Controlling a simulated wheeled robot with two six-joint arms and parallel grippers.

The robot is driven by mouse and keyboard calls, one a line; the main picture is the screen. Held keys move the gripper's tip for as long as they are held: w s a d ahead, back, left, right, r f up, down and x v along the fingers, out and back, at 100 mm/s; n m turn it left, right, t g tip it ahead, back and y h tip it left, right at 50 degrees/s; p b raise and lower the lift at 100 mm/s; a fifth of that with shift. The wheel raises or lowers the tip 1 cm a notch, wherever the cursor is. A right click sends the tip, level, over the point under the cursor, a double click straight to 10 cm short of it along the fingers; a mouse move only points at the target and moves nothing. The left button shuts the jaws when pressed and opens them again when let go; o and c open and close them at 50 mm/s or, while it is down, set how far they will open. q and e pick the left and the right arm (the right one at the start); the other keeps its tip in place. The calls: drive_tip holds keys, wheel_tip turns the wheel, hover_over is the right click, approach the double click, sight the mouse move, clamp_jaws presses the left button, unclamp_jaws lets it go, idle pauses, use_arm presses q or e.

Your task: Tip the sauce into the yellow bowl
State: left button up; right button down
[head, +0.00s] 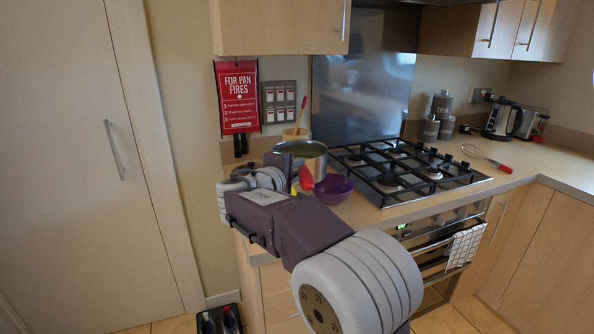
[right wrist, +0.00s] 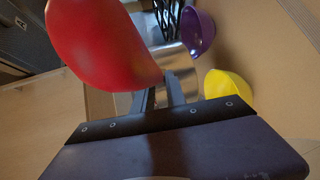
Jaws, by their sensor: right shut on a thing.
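My right gripper (head: 296,172) is over the counter's front left part. It is shut on a red bowl (head: 306,179), which looks tilted. In the right wrist view, the red bowl (right wrist: 100,45) is close and large, and hides the fingertips (right wrist: 162,84). The yellow bowl (right wrist: 228,86) shows at the right of that view. In the head view only a small bit of yellow (head: 293,189) shows beside the gripper. The sauce cannot be made out inside the red bowl. My left gripper is in neither view.
A purple bowl (head: 333,189) stands on the counter beside the red bowl. A steel pot (head: 313,150) is just behind the gripper. The gas hob (head: 400,170) lies to the right, and a whisk (head: 487,157) lies beyond it. A utensil with a red handle stands behind the pot.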

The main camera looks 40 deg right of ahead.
drive_tip(key=w+a+f+n+t+h, duration=0.1)
drive_tip(key=n+t, duration=0.3)
drive_tip(key=n, duration=0.6)
drive_tip(key=w+a+f+n+t+h, duration=0.1)
drive_tip(key=a+n+t, duration=0.3)
drive_tip(key=n, duration=0.6)
drive_tip(key=shift+w+a+f+t, duration=0.25)
drive_tip(key=shift+w+f+t, duration=0.25)
drive_tip(key=shift+w, duration=0.2)
idle(5.0)
